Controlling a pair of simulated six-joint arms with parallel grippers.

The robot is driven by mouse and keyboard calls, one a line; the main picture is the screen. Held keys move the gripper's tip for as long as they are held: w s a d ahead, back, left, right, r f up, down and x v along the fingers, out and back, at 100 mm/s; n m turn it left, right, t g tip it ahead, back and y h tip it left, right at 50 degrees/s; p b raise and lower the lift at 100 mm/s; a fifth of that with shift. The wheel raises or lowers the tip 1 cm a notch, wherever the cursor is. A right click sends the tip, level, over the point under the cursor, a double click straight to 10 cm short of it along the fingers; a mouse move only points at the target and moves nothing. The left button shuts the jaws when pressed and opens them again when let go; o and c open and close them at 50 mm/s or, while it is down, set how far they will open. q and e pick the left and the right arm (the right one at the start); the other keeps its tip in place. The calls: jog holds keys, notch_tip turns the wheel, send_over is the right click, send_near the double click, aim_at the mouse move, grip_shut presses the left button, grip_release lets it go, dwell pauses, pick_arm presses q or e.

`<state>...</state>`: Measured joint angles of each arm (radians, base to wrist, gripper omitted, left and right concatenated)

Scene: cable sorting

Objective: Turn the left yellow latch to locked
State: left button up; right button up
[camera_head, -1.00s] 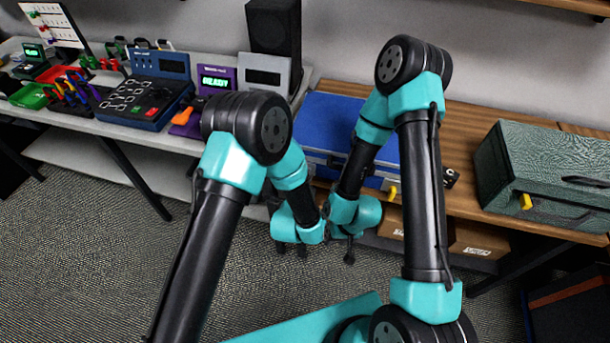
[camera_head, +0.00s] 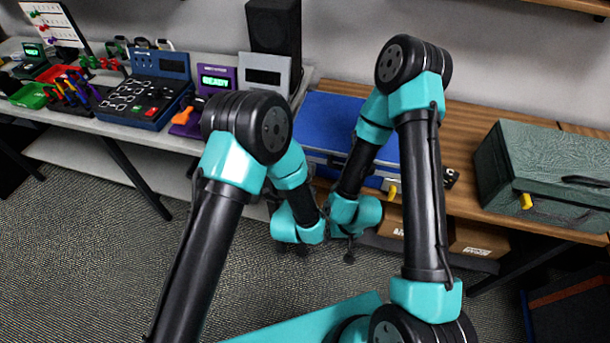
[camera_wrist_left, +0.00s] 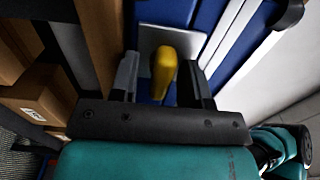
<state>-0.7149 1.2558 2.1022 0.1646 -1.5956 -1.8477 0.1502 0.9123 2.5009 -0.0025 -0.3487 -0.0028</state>
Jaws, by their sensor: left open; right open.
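The blue case (camera_head: 335,120) lies on the wooden bench, partly hidden behind my arms. A yellow latch (camera_head: 392,193) shows on the right part of its front edge in the head view; the left part of that edge is hidden by my arms. In the left wrist view a yellow latch (camera_wrist_left: 163,72) on a metal plate stands between the two fingers of my left gripper (camera_wrist_left: 160,82), which is open around it. Contact with the fingers cannot be told. My right gripper (camera_head: 349,250) is open and hangs low in front of the bench, with nothing seen in it.
A green case (camera_head: 545,165) with its own yellow latch (camera_head: 526,201) stands on the right of the bench. Cardboard boxes (camera_head: 478,240) sit below. A blue panel device (camera_head: 145,98) and a black speaker (camera_head: 273,30) stand on the left table. The floor in front is clear.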

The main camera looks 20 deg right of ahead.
pick_arm(q)
jog(key=shift+s, duration=0.1)
jog(key=v, duration=1.2)
jog(key=shift+f, duration=0.1)
jog(key=w+a+f+n+g+y, duration=0.2)
jog(key=a+f+n+g+y, duration=0.1)
jog(key=a+f+n, duration=0.4)
jog(key=w+a+f+n+g+y, duration=0.25)
jog(key=a+n, duration=0.35)
jog(key=a, duration=0.3)
jog(key=s+a+f+n+g, duration=0.2)
jog(key=s+a+n+g, duration=0.2)
jog(key=a, duration=0.5)
jog(key=s+a+f+n+g, duration=0.2)
jog(key=s+a+n+g, duration=0.2)
jog(key=s+a+n, duration=0.3)
jog(key=a+n, duration=0.1)
jog(key=n, duration=0.1)
jog(key=shift+a+f+n+g, duration=0.3)
jog(key=shift+a+g, duration=0.05)
jog(key=shift+y, duration=0.25)
